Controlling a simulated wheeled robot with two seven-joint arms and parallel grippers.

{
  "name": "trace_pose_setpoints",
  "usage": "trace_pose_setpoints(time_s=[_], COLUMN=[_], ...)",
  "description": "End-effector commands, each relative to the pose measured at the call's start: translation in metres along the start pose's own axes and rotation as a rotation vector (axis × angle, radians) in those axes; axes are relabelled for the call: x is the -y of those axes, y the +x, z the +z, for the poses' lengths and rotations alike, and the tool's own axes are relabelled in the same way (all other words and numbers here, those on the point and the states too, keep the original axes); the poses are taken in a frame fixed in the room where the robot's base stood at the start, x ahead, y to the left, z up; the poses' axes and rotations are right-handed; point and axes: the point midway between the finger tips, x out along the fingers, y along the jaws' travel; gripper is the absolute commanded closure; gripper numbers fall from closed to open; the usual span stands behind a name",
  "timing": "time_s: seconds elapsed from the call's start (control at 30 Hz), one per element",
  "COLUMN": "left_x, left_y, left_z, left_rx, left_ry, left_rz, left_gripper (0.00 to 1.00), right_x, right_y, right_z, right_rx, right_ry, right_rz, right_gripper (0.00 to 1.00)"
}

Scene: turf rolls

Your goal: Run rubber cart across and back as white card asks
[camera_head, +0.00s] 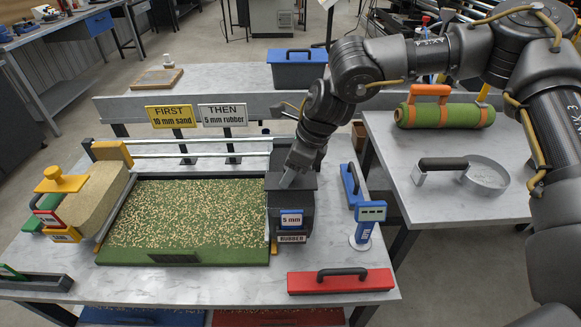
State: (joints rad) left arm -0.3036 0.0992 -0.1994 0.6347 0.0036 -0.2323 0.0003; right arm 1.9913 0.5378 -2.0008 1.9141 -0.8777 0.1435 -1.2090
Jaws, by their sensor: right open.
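The dark grey rubber cart (291,212) stands at the right end of the green turf tray (183,258), with a blue "5 mm" label and a "RUBBER" tag. My right gripper (290,178) reaches down to the cart's top, open; whether its fingers are around any grip there is hidden. The white card (223,115) reads "THEN 5 mm rubber"; beside it a yellow card (171,116) reads "FIRST 10 mm sand". The turf is covered with scattered beige grains. The sand cart (95,196) with a yellow knob stands at the tray's left end. My left gripper is out of view.
Two rails (190,149) run behind the tray. A blue gauge stand (367,222) and a blue handled block (352,187) stand right of the rubber cart. A red handled bar (341,281) lies in front. A turf roll (445,115) lies on the right table.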

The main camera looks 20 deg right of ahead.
Motion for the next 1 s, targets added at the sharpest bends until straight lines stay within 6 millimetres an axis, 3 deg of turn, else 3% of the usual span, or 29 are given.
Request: trace_pose_setpoints(time_s=[0.17,0.57,0.83,1.0], left_x=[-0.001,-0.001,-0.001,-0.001], left_y=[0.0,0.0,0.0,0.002], left_z=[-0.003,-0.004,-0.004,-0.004], left_rx=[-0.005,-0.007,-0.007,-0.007], left_ry=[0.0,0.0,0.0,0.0], left_rz=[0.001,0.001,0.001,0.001], left_gripper=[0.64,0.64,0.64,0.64], right_x=[0.0,0.0,0.001,0.002], right_y=[0.0,0.0,0.001,0.007], right_z=[0.0,0.0,0.003,0.017], right_rx=[0.0,0.001,0.001,0.003], right_ry=[0.0,0.0,0.0,0.002], right_rz=[0.0,0.0,-0.001,-0.001], right_gripper=[0.48,1.0,1.0,1.0])
